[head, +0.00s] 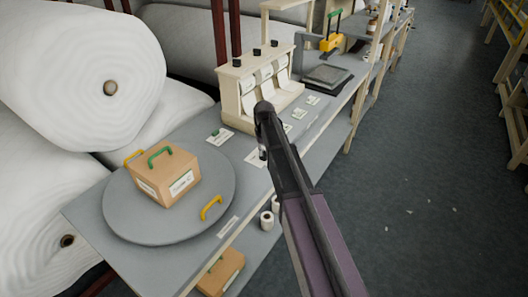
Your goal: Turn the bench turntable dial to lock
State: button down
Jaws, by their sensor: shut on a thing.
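The round grey turntable (125,222) lies on the bench in the head view. A brown box (172,187) with a green handle and white labels stands on it. A yellow handle (211,208) is at the turntable's right rim, and another yellow handle (133,157) shows behind the box. I cannot make out the dial. My dark arm reaches up from the bottom right over the bench, to the right of the turntable. Its bent end is in front of the bench top. My gripper's fingers and anything between them are hidden behind the arm.
Large white wadding rolls (80,75) fill the left. A cream dispenser (262,82) stands behind my arm on the bench (95,208). A yellow press tool (330,43) is farther back. Small white rolls (267,220) sit below the bench edge. The floor (420,190) at right is mostly clear.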

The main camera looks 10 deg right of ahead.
dwell(0.3)
jog(key=c, duration=0.7)
grip_release()
jog(key=shift+o, duration=0.2)
